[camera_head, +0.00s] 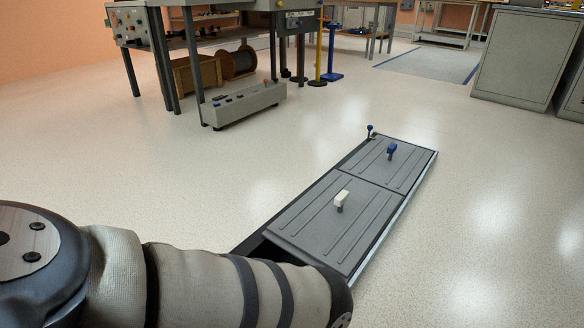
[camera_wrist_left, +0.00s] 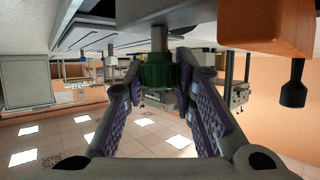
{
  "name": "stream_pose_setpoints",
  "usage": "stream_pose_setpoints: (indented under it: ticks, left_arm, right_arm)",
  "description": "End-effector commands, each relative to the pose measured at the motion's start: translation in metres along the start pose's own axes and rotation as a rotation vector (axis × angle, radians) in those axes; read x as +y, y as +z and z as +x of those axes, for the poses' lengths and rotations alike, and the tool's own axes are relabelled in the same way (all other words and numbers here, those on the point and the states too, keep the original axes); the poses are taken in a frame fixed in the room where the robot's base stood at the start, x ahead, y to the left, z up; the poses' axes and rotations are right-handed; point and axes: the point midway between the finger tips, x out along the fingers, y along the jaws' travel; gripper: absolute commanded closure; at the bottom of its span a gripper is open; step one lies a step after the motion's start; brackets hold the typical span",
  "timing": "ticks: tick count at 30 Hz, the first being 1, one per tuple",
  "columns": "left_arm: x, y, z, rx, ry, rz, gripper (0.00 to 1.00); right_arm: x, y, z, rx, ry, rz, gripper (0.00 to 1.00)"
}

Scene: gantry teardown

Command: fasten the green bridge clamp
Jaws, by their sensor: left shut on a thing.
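The green bridge clamp (camera_wrist_left: 157,74) shows in the left wrist view as a ribbed, round green piece at the end of a metal rod (camera_wrist_left: 159,38). My left gripper (camera_wrist_left: 160,88) has its purple-padded fingers on either side of the green piece and is shut on it. The finger tips hide part of its sides. I cannot tell from this view how tight the clamp is. In the head view my left arm crosses the lower left, and its gripper is out of the picture. The clamp does not show there. My right gripper is in neither view.
A grey panelled floor cover (camera_head: 318,228) with a white handle (camera_head: 341,198) and a blue handle (camera_head: 391,150) lies ahead. A dark gap shows at its near end. A workbench (camera_head: 190,43) stands behind left, with a long grey box (camera_head: 243,104) below. An orange block (camera_wrist_left: 270,22) is near the gripper.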

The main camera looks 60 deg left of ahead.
Motion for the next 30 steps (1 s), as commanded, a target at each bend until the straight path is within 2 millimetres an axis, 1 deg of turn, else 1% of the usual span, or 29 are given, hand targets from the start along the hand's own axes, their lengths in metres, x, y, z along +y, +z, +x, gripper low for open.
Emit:
stream_pose_setpoints:
  ticks: [6, 15, 30]
  left_arm:
    - [-0.001, -0.002, -0.002, -0.002, 0.157, 0.066, 1.0]
    - [-0.001, -0.001, -0.001, -0.002, 0.421, 0.174, 1.0]
    - [-0.001, 0.0, 0.0, -0.001, 0.857, 0.356, 1.0]
  right_arm:
    - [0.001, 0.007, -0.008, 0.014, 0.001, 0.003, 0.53]
    - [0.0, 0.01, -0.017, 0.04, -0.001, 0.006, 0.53]
    - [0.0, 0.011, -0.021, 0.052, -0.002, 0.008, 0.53]
